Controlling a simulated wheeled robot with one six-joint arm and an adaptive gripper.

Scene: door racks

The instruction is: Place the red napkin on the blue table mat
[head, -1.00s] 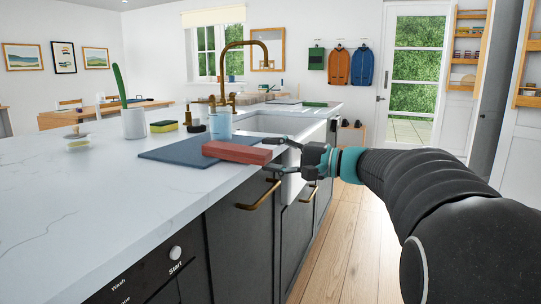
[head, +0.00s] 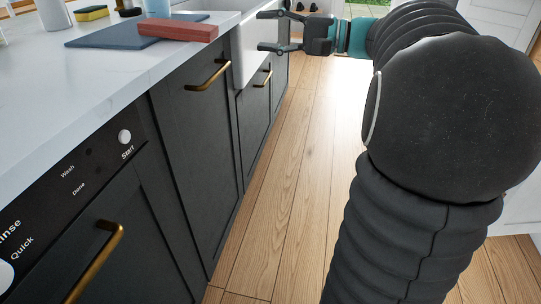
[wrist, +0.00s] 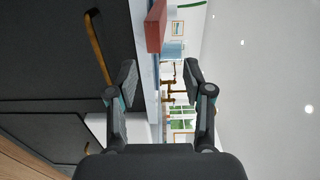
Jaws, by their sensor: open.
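The red napkin (head: 165,31) is a folded, block-like bundle lying on the right part of the blue table mat (head: 98,37), its right end near the counter's edge. The mat lies flat on the white counter. My gripper (head: 262,31) is open and empty, to the right of the napkin and apart from it, beside the sink front. In the wrist view the napkin (wrist: 155,27) shows at the top, beyond my open fingers (wrist: 159,78), with nothing between them.
The white counter (head: 50,90) has dark cabinets (head: 195,130) with brass handles and a dishwasher panel below. A yellow sponge (head: 91,13) and a light blue cup (head: 157,8) stand behind the mat. The wooden floor (head: 290,170) beside the counter is clear.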

